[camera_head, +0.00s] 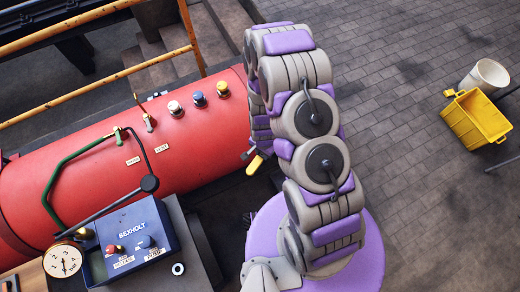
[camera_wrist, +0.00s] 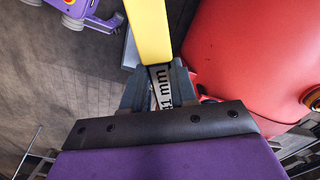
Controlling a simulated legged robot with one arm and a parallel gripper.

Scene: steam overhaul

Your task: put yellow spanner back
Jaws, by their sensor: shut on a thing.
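The yellow spanner (camera_wrist: 148,32) runs up and away from my gripper (camera_wrist: 160,88) in the wrist view. Its pale metal part (camera_wrist: 161,90), with dark lettering, lies between the dark fingers, which are shut on it. In the head view a yellow end of the spanner (camera_head: 256,165) shows low beside the right part of the red cylinder. The rest of the spanner and most of my gripper are hidden behind my arm there. The place where the spanner belongs cannot be made out.
The red cylinder (camera_head: 190,135) carries several coloured knobs and is close to my gripper. A blue BEXHOLT box (camera_head: 140,240), a dial (camera_head: 62,260) and a yellow rail (camera_head: 85,88) are at left. A yellow crate (camera_head: 475,118) and white bucket (camera_head: 485,76) stand on open paving at right.

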